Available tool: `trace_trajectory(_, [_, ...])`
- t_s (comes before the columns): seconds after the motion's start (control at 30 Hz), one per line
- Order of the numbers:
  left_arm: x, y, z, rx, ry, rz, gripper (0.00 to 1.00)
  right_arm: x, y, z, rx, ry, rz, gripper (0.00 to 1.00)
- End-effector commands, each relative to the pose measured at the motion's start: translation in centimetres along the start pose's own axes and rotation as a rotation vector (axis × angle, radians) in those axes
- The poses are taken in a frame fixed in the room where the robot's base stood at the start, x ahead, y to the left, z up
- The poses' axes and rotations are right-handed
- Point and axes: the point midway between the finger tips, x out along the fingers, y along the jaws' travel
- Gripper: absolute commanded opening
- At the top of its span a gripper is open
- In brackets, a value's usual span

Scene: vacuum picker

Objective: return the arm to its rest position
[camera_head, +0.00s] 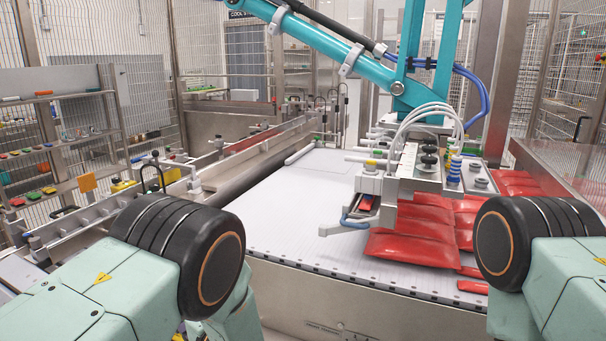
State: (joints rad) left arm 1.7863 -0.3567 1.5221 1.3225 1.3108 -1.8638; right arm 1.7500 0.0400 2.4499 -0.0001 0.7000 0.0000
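My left arm (190,255) comes in from the lower left and my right arm (535,250) from the lower right. Both are pale green with thick black ringed joints, and they stand in front of the conveyor. Neither gripper shows; both are outside the picture or hidden behind the arm links. No object is seen in contact with either arm.
A white conveyor (300,210) fills the middle. A teal overhead picker with a suction head (410,170) hangs over red pouches (415,247) at its right. A metal rail (250,145) runs along the left, with shelves (65,130) of coloured items beyond. Wire fencing surrounds the cell.

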Motion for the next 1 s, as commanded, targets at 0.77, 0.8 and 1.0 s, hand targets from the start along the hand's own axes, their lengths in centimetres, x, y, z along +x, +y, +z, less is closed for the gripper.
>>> trace_trajectory(0.77, [-13.2, 24.5, 15.8, -0.703, -0.119, 1.074, 0.53, 4.1, 0.0, 0.0, 0.0, 0.0, 0.0, 0.4])
trace_trajectory(0.8, [-14.9, 25.4, 17.6, -0.705, -0.177, 1.136, 0.53, 4.5, 0.0, 0.0, 0.0, 0.0, 0.0, 0.4])
trace_trajectory(1.0, [-22.6, 27.9, 25.2, -0.623, -0.391, 1.375, 0.53, 6.4, 0.1, 0.0, 0.0, 0.0, 0.0, 0.4])
